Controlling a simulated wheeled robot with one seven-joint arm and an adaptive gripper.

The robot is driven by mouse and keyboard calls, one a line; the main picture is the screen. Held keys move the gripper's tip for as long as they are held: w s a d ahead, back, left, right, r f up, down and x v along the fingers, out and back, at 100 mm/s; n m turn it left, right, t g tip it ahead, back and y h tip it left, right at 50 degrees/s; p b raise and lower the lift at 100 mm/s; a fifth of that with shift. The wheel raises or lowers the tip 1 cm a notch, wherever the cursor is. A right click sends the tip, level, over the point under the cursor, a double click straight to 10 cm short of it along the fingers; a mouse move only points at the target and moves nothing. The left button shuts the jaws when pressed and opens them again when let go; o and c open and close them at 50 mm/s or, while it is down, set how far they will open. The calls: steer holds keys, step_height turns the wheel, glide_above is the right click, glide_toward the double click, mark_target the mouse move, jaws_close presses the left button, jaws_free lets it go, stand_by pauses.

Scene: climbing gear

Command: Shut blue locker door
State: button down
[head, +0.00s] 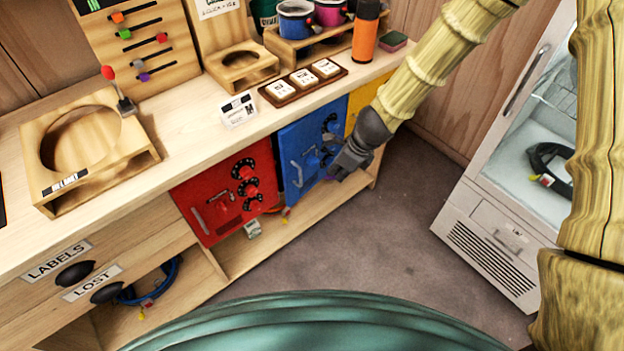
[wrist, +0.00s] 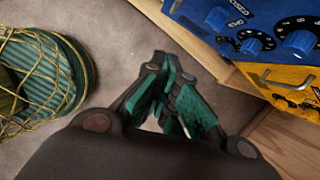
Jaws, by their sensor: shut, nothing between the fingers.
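The blue locker door (head: 300,148) is in the row under the counter, between a red and a yellow door. It carries dark dials and a pale handle near its left side. It looks nearly flush with the row, but I cannot tell whether it is fully closed. My gripper (head: 346,166) is shut and empty, in front of the blue door's lower right part and hiding some of it. I cannot tell whether it touches the door. In the wrist view the fingers (wrist: 175,100) are together, below and left of the blue door (wrist: 235,22).
The red door (head: 225,195) is at left; the yellow door (head: 362,103) is at right, partly behind my arm. A wooden shelf (head: 320,205) runs below them. A white glass-fronted cabinet (head: 485,225) stands at right. Open floor (head: 400,215) lies between.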

mark_target(299, 168)
steer(key=w+a+f+p, duration=0.1)
steer(key=w+a+f, duration=0.4)
steer(key=f, duration=0.3)
steer(key=shift+a+f+m+p, duration=0.25)
steer(key=shift+a+m+p, duration=0.1)
steer(key=shift+a, duration=0.55)
steer(key=shift+w, duration=0.1)
steer(key=shift+m+t, duration=0.3)
steer(key=shift+m, duration=0.55)
steer(key=w+a, duration=0.1)
steer(key=a, duration=0.1)
steer(key=w+a, duration=0.1)
steer(key=shift+w+a, duration=0.2)
steer(key=shift+a, duration=0.15)
steer(key=shift+w+a+r, duration=0.1)
steer(key=shift+a, duration=0.05)
